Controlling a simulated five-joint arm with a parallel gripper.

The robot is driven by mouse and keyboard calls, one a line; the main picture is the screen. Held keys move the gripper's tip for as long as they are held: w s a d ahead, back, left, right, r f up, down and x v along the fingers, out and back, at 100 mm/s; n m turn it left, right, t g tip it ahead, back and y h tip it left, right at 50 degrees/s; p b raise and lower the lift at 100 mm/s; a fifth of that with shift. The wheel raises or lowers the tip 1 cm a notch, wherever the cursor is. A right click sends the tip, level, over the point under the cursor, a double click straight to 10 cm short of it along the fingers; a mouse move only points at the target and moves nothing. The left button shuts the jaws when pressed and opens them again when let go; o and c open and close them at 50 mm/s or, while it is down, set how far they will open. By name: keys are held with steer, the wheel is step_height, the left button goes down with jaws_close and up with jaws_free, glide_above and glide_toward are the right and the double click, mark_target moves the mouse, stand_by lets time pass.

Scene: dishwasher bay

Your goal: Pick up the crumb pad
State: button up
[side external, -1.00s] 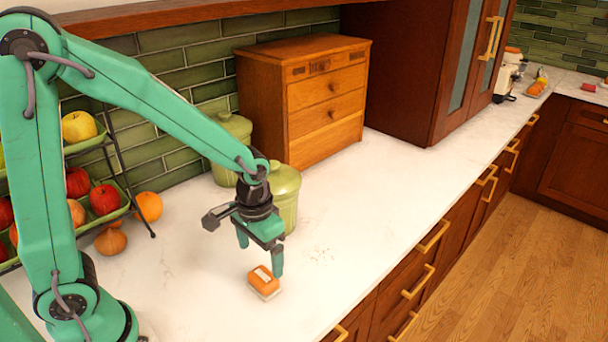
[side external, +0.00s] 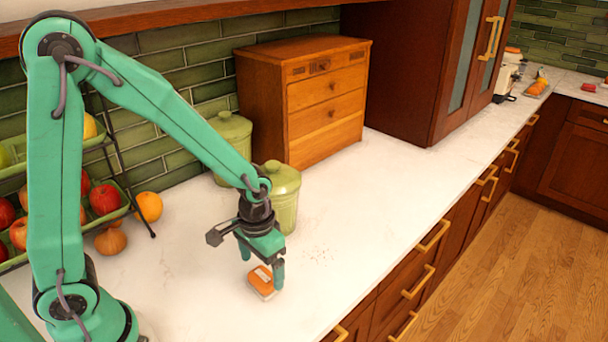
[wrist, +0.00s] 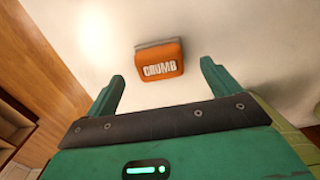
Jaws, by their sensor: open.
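The crumb pad (side external: 262,282) is a small orange block with a pale base and a pale label, lying on the white counter. In the wrist view the crumb pad (wrist: 160,59) reads "CRUMB" and sits ahead of the fingertips, between their lines. My gripper (side external: 262,268) is open and points down just above the pad, one finger on either side of it in the side view. In the wrist view the two fingers of my gripper (wrist: 163,78) are wide apart with nothing between them. I cannot tell the exact height of the fingertips above the counter.
Green lidded canisters (side external: 282,196) stand behind my gripper, near a wooden drawer chest (side external: 318,100). A tiered fruit rack (side external: 110,215) is at left, with an orange (side external: 149,206) and an onion (side external: 110,241) beside it. The counter (side external: 365,210) is otherwise clear there.

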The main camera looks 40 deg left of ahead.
mark_target(263, 275)
steer(key=shift+f, duration=2.05)
steer(key=c, duration=1.1)
steer(key=shift+o, duration=0.2)
steer(key=shift+r, duration=0.1)
steer(key=shift+r, duration=0.6)
step_height(263, 275, up, 2)
steer(key=shift+r, duration=0.25)
steer(key=s+d+r, duration=0.7)
steer(key=d, duration=0.1)
steer(key=shift+s+d, duration=0.35)
steer(key=shift+d, duration=0.05)
